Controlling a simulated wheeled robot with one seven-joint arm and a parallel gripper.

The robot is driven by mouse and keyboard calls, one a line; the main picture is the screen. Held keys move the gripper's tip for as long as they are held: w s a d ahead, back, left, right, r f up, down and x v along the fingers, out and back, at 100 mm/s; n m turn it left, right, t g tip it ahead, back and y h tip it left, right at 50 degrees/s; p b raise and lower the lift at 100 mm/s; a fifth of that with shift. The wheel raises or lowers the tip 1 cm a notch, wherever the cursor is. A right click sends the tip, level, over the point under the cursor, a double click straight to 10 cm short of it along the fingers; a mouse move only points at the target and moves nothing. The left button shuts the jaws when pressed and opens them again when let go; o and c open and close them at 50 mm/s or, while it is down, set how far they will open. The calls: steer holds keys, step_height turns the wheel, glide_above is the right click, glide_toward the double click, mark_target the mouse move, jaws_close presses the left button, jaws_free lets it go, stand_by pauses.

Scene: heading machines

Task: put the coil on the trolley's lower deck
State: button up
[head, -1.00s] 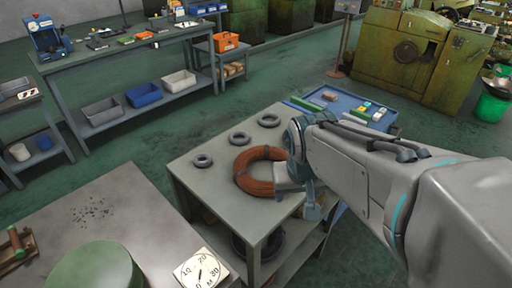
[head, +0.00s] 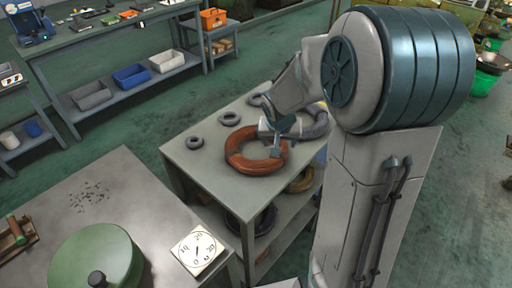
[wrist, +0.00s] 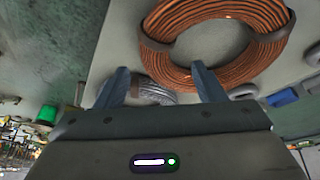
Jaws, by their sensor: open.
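The copper-orange coil (head: 237,158) lies flat on the grey stand (head: 208,172). It also fills the top of the wrist view (wrist: 180,72), with dark bands around it. My gripper (head: 274,138) is over the right side of the coil, fingers apart and empty. In the wrist view the gripper (wrist: 162,84) has its right fingertip overlapping the near rim of the coil; I cannot tell whether they touch. I cannot make out the trolley and its lower deck for certain; my arm hides the area behind the stand.
A bench with a green drum (head: 92,262) and a dial plate (head: 200,249) stands in front at left. Green floor at left is clear.

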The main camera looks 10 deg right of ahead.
mark_target(285, 143)
steer(key=shift+d+p+x, duration=0.15)
steer(key=shift+p+x, duration=0.05)
steer(key=shift+x, duration=1.7)
steer(key=shift+d+p+x, duration=0.1)
steer(key=shift+p+x, duration=0.05)
steer(key=shift+x, duration=1.7)
steer(key=shift+w+d+r, duration=0.1)
steer(key=shift+r, duration=0.05)
steer(key=shift+c, duration=0.3)
jaws_close()
steer(key=shift+r, duration=0.1)
steer(key=shift+w+r, duration=0.1)
steer(key=shift+r, duration=0.4)
steer(key=r, duration=0.1)
steer(key=d+r, duration=0.1)
steer(key=r, duration=0.1)
steer(key=shift+w+r, duration=0.1)
steer(key=shift+r, duration=0.25)
steer(key=w+d+r, duration=0.3)
steer(key=d+r, duration=0.3)
steer(key=d, duration=0.4)
steer(key=shift+w+b, duration=0.15)
steer(key=shift+b, duration=0.15)
